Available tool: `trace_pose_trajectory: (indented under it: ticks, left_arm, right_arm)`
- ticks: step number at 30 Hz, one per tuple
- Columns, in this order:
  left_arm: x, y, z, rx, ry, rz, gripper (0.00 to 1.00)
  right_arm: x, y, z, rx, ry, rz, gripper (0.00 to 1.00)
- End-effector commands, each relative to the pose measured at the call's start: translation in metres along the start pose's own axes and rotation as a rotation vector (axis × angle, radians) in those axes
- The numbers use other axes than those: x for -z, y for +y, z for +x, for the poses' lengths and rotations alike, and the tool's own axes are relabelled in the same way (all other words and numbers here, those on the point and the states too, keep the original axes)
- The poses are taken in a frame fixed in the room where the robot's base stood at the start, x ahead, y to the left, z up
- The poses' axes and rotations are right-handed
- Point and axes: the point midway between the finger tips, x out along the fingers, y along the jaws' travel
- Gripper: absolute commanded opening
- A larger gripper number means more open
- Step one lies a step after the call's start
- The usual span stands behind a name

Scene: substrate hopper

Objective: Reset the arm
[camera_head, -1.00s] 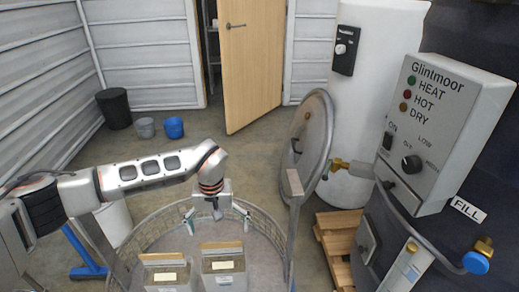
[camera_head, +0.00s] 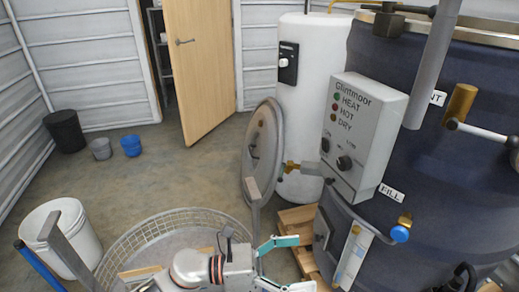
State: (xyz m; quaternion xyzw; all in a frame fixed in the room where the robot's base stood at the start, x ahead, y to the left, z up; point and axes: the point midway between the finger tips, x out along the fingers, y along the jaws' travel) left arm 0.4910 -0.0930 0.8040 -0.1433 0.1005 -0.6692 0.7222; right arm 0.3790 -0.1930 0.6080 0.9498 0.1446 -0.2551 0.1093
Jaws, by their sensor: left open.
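My left arm comes in along the bottom edge, over the round wire-mesh basket (camera_head: 187,214). My left gripper (camera_head: 296,265) is open and empty, its teal-marked fingers spread and pointing right towards the hopper's base. It is near the basket's right rim; I cannot tell whether it touches anything. The lower part of the arm is cut off by the frame. My right gripper is not in view.
The dark blue hopper (camera_head: 450,190) with its grey Glintmoor control box (camera_head: 368,125) fills the right. A round lid (camera_head: 263,150) stands open beside a white tank (camera_head: 312,95). A wooden pallet (camera_head: 298,215) lies below. A white bucket (camera_head: 62,235) is at left.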

Motion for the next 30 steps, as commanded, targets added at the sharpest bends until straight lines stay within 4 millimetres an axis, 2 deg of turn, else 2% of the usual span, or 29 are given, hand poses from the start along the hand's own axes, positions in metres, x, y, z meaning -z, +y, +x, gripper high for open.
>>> trace_pose_trajectory:
  ticks: [1,3,6,11,14,17,19,24,27,30]
  left_arm:
    - [-0.016,-0.004,-0.003,-0.038,-0.081,-0.119,1.00]
    - [-0.031,-0.001,-0.012,-0.095,-0.198,-0.305,1.00]
    - [-0.042,0.009,-0.034,-0.172,-0.363,-0.577,1.00]
    - [-0.035,0.029,-0.084,-0.286,-0.633,-1.021,1.00]
    - [-0.015,0.038,-0.123,-0.354,-0.808,-1.294,1.00]
    - [0.018,0.040,-0.165,-0.417,-0.992,-1.565,1.00]
    - [0.047,0.036,-0.195,-0.460,-1.128,-1.748,1.00]
    - [0.123,0.004,-0.262,-0.555,-1.466,-2.135,1.00]
    - [0.159,-0.020,-0.288,-0.592,-1.625,-2.286,1.00]
    - [0.182,-0.038,-0.304,-0.616,-1.736,-2.377,1.00]
  right_arm:
    - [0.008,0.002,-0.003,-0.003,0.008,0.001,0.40]
    - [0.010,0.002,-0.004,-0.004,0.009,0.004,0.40]
    - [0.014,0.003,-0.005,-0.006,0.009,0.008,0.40]
    - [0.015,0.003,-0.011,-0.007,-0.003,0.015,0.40]
    - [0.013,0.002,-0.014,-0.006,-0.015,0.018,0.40]
    - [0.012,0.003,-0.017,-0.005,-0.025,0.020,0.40]
    - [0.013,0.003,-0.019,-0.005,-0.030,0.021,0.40]
    - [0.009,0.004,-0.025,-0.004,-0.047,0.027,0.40]
    - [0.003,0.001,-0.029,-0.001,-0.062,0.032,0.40]
    - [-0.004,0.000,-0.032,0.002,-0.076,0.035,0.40]
